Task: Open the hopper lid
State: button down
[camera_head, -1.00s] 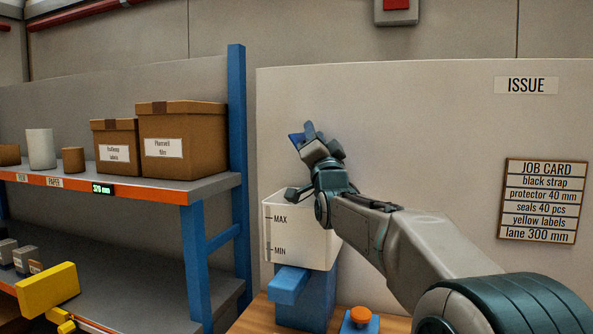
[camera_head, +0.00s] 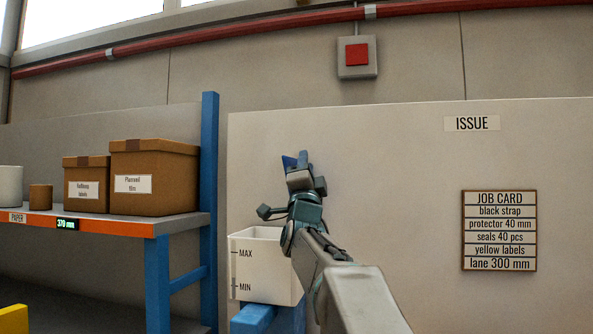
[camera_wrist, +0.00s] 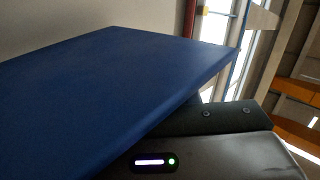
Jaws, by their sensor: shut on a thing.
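The white hopper (camera_head: 267,268) with MAX and MIN marks stands on a blue base (camera_head: 254,319) at the lower middle of the head view. Its top rim shows and looks uncovered. My gripper (camera_head: 297,168) is above the hopper and a little right of it, shut on the blue lid (camera_head: 289,162). Only a small blue corner of the lid shows there; my gripper hides the rest. In the wrist view, the lid (camera_wrist: 110,95) is a broad flat blue panel over the left and middle. Whether it still joins the hopper's rim is hidden.
A blue-and-orange shelf (camera_head: 120,226) with cardboard boxes (camera_head: 153,178) stands left of the hopper. A pale panel (camera_head: 400,160) with a job card (camera_head: 498,230) is behind my arm.

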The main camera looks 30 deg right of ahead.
jog(key=shift+d, duration=0.1)
jog(key=c, duration=1.1)
grip_release()
jog(key=shift+s+d, duration=0.1)
jog(key=shift+a+f, duration=0.2)
jog(key=shift+a, duration=0.05)
jog(key=b+v, duration=0.3)
jog(key=v, duration=1)
jog(key=shift+s+f, duration=0.1)
jog(key=shift+s, duration=0.1)
jog(key=shift+a, duration=0.1)
